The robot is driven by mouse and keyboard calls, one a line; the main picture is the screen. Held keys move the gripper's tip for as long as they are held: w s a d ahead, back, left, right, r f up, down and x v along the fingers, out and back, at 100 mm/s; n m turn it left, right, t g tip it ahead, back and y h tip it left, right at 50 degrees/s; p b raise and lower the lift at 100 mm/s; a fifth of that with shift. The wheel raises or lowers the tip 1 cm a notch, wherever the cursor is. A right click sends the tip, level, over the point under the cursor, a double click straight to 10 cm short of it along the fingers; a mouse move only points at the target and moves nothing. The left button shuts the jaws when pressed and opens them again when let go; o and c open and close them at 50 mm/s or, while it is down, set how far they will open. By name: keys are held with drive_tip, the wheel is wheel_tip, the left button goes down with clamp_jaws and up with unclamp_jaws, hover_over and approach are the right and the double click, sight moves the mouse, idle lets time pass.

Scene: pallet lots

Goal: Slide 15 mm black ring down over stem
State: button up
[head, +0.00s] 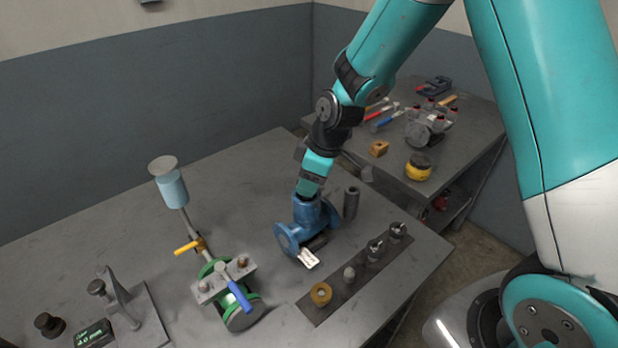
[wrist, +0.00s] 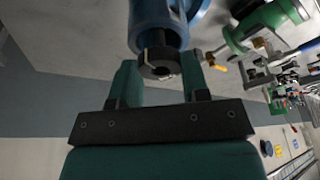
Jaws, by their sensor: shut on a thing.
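The blue valve body (head: 305,215) stands on the grey bench in the head view, with a flange facing left. My gripper (head: 309,187) points down at its top opening. In the wrist view the blue neck (wrist: 158,22) is straight ahead of my gripper (wrist: 160,68). The black ring (wrist: 158,62) is between my two teal fingers, at the end of the neck, and the jaws are shut on it. The stem is mostly hidden by the ring. I cannot tell how far the ring sits along it. The head view hides the ring behind my gripper.
A dark grey cylinder (head: 351,202) stands close right of the valve. A dark mat (head: 338,308) in front holds a brass ring (head: 321,294) and several small parts. A green valve (head: 222,290) with a blue handle stands to the left.

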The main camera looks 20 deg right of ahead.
drive_tip(key=shift+f+b, duration=0.55)
drive_tip(key=shift+f, duration=0.25)
drive_tip(key=o, duration=1.4)
drive_tip(key=shift+c, duration=0.2)
drive_tip(key=shift+r, duration=0.1)
drive_tip(key=shift+r+p, duration=2.65)
drive_tip(key=shift+r, duration=0.85)
